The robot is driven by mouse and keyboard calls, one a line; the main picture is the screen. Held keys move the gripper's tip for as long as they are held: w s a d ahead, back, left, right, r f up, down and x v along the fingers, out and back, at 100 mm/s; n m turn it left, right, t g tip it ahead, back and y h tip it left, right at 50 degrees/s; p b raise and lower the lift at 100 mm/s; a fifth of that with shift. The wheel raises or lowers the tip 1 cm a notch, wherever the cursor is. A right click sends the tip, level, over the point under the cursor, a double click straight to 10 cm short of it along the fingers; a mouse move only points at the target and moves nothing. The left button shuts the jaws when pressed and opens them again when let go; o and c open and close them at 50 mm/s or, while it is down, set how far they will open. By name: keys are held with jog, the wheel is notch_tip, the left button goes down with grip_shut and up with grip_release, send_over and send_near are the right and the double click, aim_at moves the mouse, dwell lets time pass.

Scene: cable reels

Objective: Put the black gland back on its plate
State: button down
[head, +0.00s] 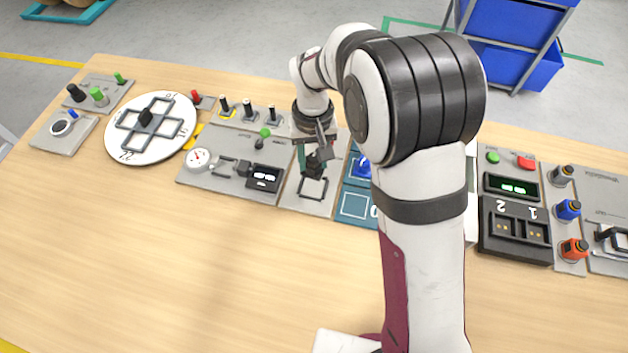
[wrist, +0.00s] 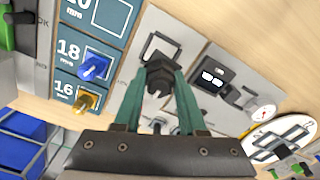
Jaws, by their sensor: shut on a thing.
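The black gland (wrist: 160,82) sits between the green fingertips of my gripper (wrist: 161,74) in the wrist view. In the head view my gripper (head: 314,164) is over a grey panel (head: 296,202) with a black square outline. That outline also shows in the wrist view (wrist: 178,43), just beyond the gland. I cannot tell the gap below the gland. Beside this panel is a teal plate (head: 345,218) with marked squares; it also shows in the wrist view (wrist: 72,36). A blue gland (wrist: 94,66) is at its 18 mm square and a brass gland (wrist: 88,101) at 16 mm.
A grey panel with a dial (head: 198,158) and a small black display (head: 264,178) lies left of my gripper. Farther left is a round white disc (head: 118,141). A dark two-slot block (head: 515,234) stands at the right. The table front (head: 180,270) is clear.

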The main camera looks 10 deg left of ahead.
jog(key=shift+n, duration=0.6)
jog(key=d, duration=0.3)
jog(key=s+d+f, duration=0.1)
jog(key=d, duration=0.2)
jog(key=d+f, duration=0.1)
jog(key=d, duration=0.2)
jog(key=shift+s+d+f, duration=0.15)
jog(key=shift+s+d, duration=0.15)
jog(key=shift+s, duration=0.05)
jog(key=shift+s+d+f, duration=0.1)
jog(key=shift+d+f, duration=0.1)
jog(key=shift+f, duration=1.05)
jog(key=shift+s+d+f, duration=0.1)
jog(key=shift+d+f, duration=0.1)
jog(key=shift+f, duration=1)
jog(key=shift+f, duration=0.2)
jog(key=shift+c, duration=2)
grip_release()
jog(key=shift+f, duration=0.1)
notch_tip(320, 180, up, 8)
